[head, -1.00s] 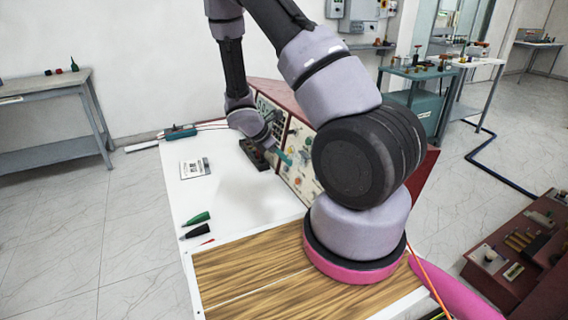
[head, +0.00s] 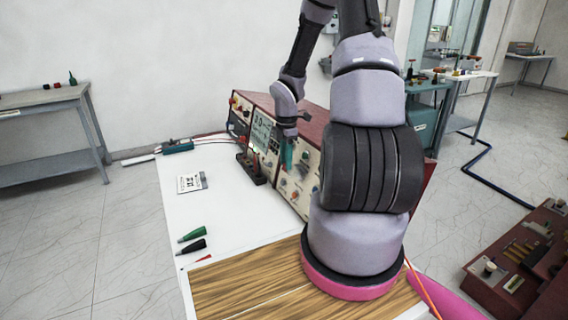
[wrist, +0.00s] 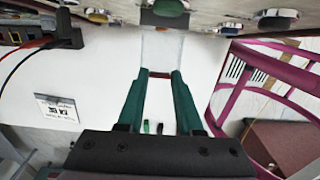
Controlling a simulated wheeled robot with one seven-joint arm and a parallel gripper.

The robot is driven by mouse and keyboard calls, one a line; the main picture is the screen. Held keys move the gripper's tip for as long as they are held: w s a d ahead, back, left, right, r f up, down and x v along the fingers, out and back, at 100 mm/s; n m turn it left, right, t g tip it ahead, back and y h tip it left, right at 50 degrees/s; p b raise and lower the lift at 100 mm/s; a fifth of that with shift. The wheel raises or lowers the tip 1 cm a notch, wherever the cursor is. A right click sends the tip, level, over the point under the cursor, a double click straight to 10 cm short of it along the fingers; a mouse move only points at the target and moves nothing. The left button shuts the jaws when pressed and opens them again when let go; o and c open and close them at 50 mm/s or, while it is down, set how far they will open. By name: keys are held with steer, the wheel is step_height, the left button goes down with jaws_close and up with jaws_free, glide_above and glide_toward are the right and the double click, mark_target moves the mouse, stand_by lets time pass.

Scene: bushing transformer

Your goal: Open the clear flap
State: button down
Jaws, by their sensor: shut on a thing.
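The clear flap (wrist: 162,48) is a see-through panel at the top middle of the wrist view. It stretches from the instrument panel's face to my fingertips, with a reddish-brown strip at its near edge. My gripper (wrist: 160,76) has its teal fingers on either side of that edge and is shut on the flap. In the head view my gripper (head: 288,154) hangs with its fingers pointing down in front of the sloped panel (head: 302,175). The flap cannot be made out there.
A black terminal block (head: 251,167) stands left of my gripper. A label card (head: 192,182) and green and black probes (head: 192,234) lie on the white tabletop (head: 235,215), otherwise mostly clear.

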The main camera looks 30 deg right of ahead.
steer(key=shift+d+r+y, duration=0.25)
steer(key=shift+d+y, duration=0.05)
steer(key=shift+y, duration=0.3)
steer(key=c, duration=0.6)
jaws_free()
steer(key=shift+o, duration=0.2)
step_height(320, 180, up, 11)
steer(key=d, duration=0.1)
steer(key=shift+d+f, duration=0.15)
